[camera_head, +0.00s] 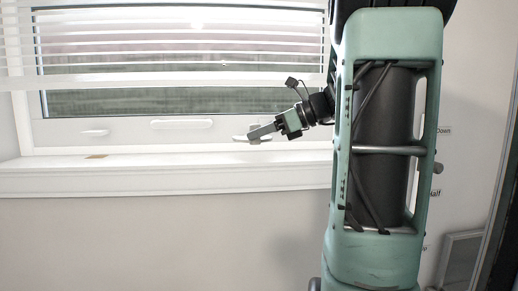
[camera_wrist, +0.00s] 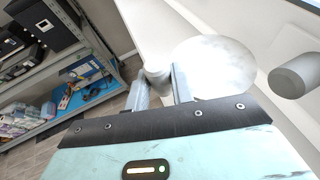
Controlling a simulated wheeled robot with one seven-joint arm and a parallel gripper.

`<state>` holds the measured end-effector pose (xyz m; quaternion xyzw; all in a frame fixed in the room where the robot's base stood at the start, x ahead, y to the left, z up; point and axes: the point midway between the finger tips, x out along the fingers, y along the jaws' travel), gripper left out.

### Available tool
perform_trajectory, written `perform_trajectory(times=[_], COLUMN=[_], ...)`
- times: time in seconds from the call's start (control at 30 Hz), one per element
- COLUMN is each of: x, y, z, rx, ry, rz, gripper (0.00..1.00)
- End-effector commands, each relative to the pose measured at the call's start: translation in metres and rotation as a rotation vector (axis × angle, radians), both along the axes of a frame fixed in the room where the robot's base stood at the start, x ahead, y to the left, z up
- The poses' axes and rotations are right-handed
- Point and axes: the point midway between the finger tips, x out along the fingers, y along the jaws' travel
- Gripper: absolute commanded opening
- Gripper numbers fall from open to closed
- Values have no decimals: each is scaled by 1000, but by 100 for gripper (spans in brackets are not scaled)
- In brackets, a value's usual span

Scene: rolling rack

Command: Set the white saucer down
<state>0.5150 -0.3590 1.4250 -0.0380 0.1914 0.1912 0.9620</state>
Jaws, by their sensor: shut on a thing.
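The white saucer (camera_wrist: 222,62) shows in the wrist view as a pale round disc, just to the right of my gripper's right finger. My gripper (camera_wrist: 158,88) is shut on it near its edge; a small pale rounded piece shows between the fingers, and the exact contact is hard to make out. In the head view my gripper (camera_head: 256,134) is low over the white window sill (camera_head: 200,178), pointing left. Only a thin pale sliver shows around it there. I cannot tell whether the saucer touches the sill.
The window with blinds (camera_head: 180,60) rises behind the sill. White window handles (camera_head: 180,123) stick out from its lower frame. A small brown flat piece (camera_head: 97,156) lies on the left of the sill. The wrist view shows a loaded metal rack (camera_wrist: 50,75) at left and a grey cylinder (camera_wrist: 294,76) at right.

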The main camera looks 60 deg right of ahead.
Motion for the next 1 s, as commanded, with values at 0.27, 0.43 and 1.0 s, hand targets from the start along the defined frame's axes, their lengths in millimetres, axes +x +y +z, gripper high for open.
perform_trajectory(times=[0.27,0.43,1.0], x=[0,0,0], y=[0,0,0], z=[-30,-44,-47], rx=[4,-1,-1], ry=[1,0,0], rz=[-1,0,0], gripper=[0,0,46])
